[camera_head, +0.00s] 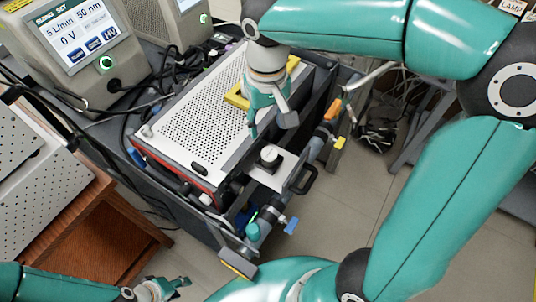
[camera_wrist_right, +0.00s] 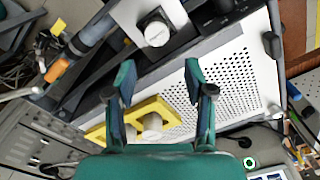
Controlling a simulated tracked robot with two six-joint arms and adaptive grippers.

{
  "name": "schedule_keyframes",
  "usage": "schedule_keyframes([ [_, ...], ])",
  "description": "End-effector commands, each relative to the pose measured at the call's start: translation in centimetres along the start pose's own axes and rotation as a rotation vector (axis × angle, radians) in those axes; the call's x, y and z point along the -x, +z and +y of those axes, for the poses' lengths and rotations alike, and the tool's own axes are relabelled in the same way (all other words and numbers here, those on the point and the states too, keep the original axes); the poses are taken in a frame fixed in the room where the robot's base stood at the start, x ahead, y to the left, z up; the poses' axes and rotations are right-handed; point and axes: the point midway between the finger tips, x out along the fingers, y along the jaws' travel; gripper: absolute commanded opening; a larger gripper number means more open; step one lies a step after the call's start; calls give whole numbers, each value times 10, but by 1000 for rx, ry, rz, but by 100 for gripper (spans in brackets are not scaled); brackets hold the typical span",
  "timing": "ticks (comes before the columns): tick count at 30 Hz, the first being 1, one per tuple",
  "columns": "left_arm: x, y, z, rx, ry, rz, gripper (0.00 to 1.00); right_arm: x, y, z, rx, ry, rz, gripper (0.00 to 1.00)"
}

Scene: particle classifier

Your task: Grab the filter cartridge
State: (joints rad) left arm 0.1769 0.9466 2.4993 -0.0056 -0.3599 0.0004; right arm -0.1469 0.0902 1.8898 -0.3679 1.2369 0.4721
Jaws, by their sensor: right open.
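A short round piece with a dark side and a pale top (camera_head: 269,156) stands on a white plate beside the perforated box. It may be the filter cartridge, and it also shows near the top of the right wrist view (camera_wrist_right: 157,32). A yellow holder (camera_head: 237,97) lies on the box, partly hidden by my right arm. In the right wrist view the yellow holder (camera_wrist_right: 95,133) has pale round parts in it. My right gripper (camera_head: 271,122) points down, open and empty, above the box edge; its fingers (camera_wrist_right: 159,78) are apart. My left gripper (camera_head: 177,286) is low at the left, small and unclear.
The perforated box (camera_head: 200,125) sits in a dark cart with pipes, fittings and a black handle (camera_head: 304,180) along its right side. Two instruments, one with a lit screen (camera_head: 78,38), stand behind at left. A wooden table (camera_head: 125,235) is at left. Floor is open at right.

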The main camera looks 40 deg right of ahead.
Motion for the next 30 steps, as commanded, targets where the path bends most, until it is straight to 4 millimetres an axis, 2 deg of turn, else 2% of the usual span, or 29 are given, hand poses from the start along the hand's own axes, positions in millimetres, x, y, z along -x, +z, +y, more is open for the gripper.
schedule_keyframes([
  [3,-2,0,-1,0,0,0,40,-28,1,2,-5,3,-6,53],
  [7,-3,0,-1,0,0,0,40,-51,1,3,-6,1,-5,53],
  [17,-1,0,0,0,0,1,40,-75,1,4,-8,0,-3,53],
  [25,2,0,1,0,0,1,40,-112,0,7,-7,1,-4,53],
  [30,2,0,1,0,0,1,40,-119,0,7,-9,-1,0,53],
])
